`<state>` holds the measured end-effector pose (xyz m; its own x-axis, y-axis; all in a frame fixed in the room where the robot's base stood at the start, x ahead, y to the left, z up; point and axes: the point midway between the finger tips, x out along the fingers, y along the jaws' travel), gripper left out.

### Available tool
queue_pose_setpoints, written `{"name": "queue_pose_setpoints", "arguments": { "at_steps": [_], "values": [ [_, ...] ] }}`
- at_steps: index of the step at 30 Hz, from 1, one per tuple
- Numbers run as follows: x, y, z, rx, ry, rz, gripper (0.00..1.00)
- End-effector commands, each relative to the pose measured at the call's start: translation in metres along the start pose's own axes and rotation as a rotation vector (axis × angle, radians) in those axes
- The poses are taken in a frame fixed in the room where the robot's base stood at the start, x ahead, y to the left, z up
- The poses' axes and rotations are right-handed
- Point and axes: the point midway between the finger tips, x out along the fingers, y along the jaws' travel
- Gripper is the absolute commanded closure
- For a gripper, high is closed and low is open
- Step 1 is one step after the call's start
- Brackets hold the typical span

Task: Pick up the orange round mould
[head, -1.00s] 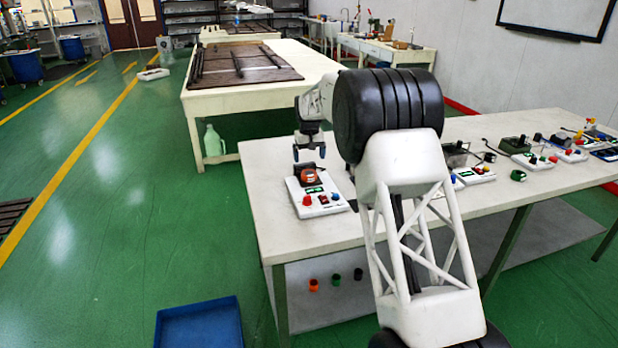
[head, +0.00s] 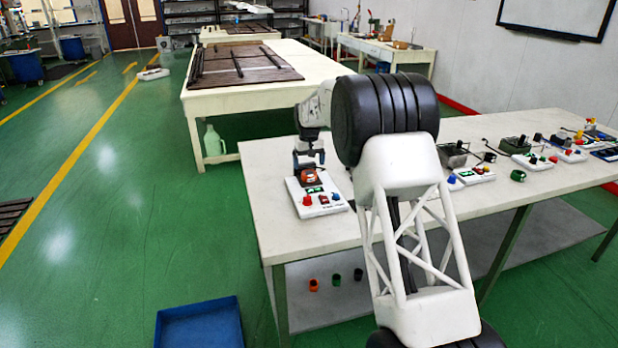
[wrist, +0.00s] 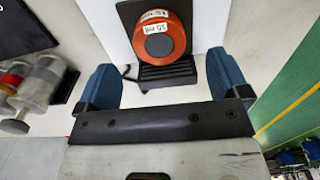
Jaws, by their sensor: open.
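The orange round mould (wrist: 160,38) sits on a black holder at the top of the wrist view, with white "15 ml" labels and a dark round centre. In the head view, the mould (head: 308,175) is on the back part of a white dispensing station (head: 325,208) on the near table. My gripper (wrist: 163,80) is open and empty. Its blue fingers are spread wide, short of the mould and on either side of its line in the wrist view. In the head view, my gripper (head: 308,159) is just above and behind the mould.
The station has red and blue knobs at its front. Other stations (head: 472,175) stand along the table to the right, beyond my arm. Clear syringe-like parts (wrist: 38,85) show left in the wrist view. A blue tray (head: 200,325) is on the floor.

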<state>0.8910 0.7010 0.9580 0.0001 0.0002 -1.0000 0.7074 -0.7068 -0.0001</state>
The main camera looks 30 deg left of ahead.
Motion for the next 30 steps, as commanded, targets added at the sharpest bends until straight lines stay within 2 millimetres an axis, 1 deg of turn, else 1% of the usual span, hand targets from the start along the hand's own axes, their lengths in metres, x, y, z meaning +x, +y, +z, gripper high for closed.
{"name": "queue_pose_setpoints", "arguments": {
  "at_steps": [5,8,21,24,30],
  "values": [
    [0.002,0.0,0.0,0.0,-0.001,0.0,0.06],
    [0.007,0.0,0.001,0.0,-0.002,0.0,0.06],
    [0.048,0.0,0.001,0.0,0.0,0.0,0.06],
    [0.051,0.0,0.001,0.0,0.0,0.0,0.06],
    [0.052,0.0,0.001,0.0,0.0,0.0,0.06]
  ]
}}
